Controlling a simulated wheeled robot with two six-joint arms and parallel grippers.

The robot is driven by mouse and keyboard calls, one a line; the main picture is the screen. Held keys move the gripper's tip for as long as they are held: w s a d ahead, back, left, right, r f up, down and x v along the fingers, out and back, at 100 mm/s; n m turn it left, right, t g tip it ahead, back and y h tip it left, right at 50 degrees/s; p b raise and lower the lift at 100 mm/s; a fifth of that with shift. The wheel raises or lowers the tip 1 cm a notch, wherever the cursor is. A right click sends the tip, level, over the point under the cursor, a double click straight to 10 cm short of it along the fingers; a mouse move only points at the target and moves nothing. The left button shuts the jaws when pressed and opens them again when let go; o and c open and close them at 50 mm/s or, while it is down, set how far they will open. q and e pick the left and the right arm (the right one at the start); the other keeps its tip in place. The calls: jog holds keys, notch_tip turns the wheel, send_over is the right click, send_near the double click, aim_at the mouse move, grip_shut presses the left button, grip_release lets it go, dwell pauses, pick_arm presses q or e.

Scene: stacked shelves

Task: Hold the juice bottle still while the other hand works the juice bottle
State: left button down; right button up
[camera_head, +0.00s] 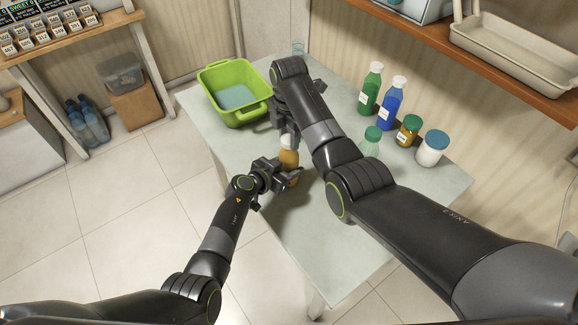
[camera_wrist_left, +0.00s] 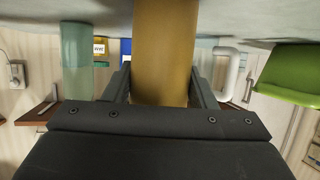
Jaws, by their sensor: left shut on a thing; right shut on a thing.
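The juice bottle (camera_head: 289,158) is amber with a pale upper part. It stands upright on the light table (camera_head: 335,245), near its left edge. My left gripper (camera_head: 281,172) is shut on the lower body of the bottle. In the left wrist view the amber bottle (camera_wrist_left: 165,50) fills the space between the left gripper's fingers (camera_wrist_left: 160,88). My right gripper (camera_head: 287,138) comes down from above and is shut at the top of the bottle.
A green tub (camera_head: 236,92) stands at the table's back left. A green bottle (camera_head: 370,92), a blue bottle (camera_head: 391,105), a brown jar (camera_head: 408,131), a white jar (camera_head: 432,149) and a clear green-capped bottle (camera_head: 372,142) stand at the right. The front of the table is clear.

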jog(key=m, duration=0.6)
jog(key=shift+m, duration=0.3)
jog(key=m, duration=0.7)
jog(key=shift+m, duration=0.4)
jog(key=m, duration=0.4)
jog(key=shift+m, duration=0.4)
jog(key=m, duration=0.5)
jog(key=o, duration=1.1)
